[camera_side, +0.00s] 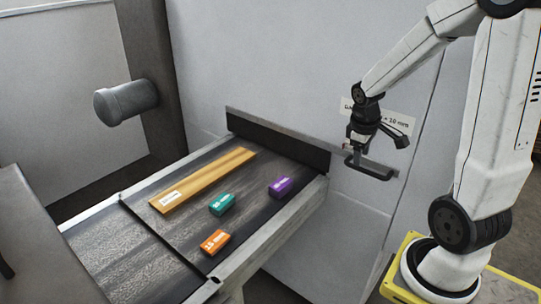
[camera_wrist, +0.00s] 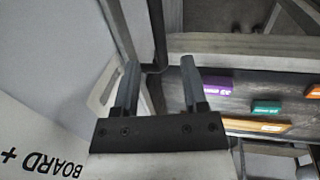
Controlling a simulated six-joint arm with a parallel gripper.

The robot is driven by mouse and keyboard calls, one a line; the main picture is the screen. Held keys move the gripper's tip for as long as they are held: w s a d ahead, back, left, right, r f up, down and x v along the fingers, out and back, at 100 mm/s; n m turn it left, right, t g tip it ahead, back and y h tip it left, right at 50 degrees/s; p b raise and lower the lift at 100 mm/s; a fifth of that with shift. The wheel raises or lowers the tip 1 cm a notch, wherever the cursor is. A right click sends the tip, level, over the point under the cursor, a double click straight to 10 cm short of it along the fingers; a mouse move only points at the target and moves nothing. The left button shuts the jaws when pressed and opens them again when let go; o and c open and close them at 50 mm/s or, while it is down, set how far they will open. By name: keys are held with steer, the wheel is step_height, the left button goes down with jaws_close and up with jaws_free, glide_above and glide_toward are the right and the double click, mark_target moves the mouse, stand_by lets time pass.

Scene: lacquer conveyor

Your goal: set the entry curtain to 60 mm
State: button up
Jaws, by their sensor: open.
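The entry curtain (camera_side: 280,143) is a dark flap across the machine's entry at the belt's far end. Its lower edge sits close to the belt; the gap cannot be read. A dark bar handle (camera_side: 374,172) sticks out from the wall right of the curtain. My gripper (camera_side: 354,158) is open at the handle's left end. In the wrist view, a dark rod (camera_wrist: 158,35) reaches between the open fingertips (camera_wrist: 160,66); I cannot tell whether they touch it. A wooden board (camera_side: 205,179) with a white label lies on the belt, label unreadable.
Orange (camera_side: 214,242), teal (camera_side: 222,204) and purple (camera_side: 281,187) labelled blocks lie on the belt (camera_side: 160,225) right of the board. A wall sign (camera_side: 393,121), partly hidden by my arm, reads "BOARD" and "+ 10 mm" across the views. A grey cylinder (camera_side: 126,102) juts out at left.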

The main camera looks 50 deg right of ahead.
mark_target(359, 168)
steer(key=shift+d+f, duration=0.2)
steer(key=shift+f, duration=0.8)
steer(key=shift+d+f, duration=0.2)
steer(key=shift+f, duration=0.75)
jaws_close()
